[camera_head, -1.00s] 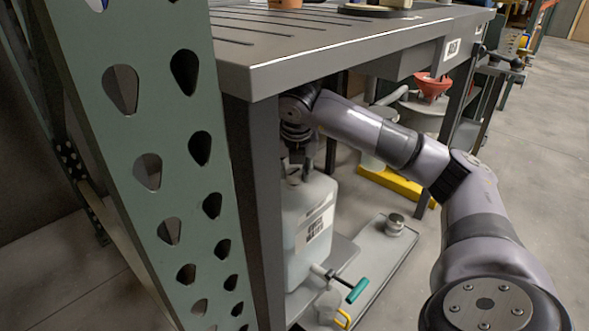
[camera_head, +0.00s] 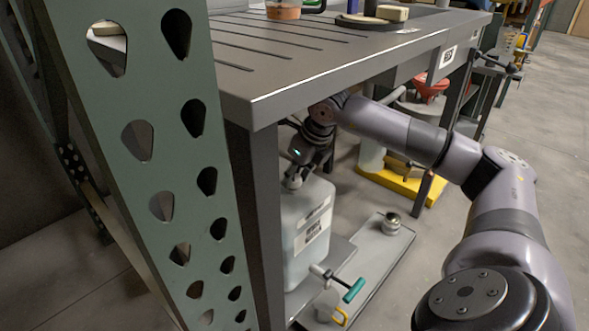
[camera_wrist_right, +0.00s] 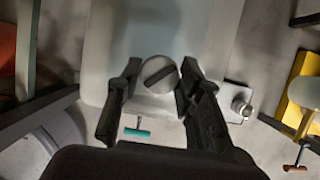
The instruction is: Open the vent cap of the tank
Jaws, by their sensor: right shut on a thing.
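The tank (camera_head: 308,225) is a translucent whitish container with a label, standing under the bench. It also shows in the right wrist view (camera_wrist_right: 205,35), where a round grey cap (camera_wrist_right: 158,72) with a raised bar across it sits between my right gripper's fingers. This looks like the vent cap. My right gripper (camera_head: 294,182) reaches under the bench top to the tank's top and is shut on the cap, one finger on each side. In the head view the cap is hidden by the gripper. My left gripper is not in view.
The bench top (camera_head: 330,50) overhangs the tank. A perforated green rack post (camera_head: 150,190) stands close on the left. A tap with a teal handle (camera_head: 354,290) is low on the tank. A grey tray (camera_head: 385,250) and a yellow base (camera_head: 405,183) lie to the right.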

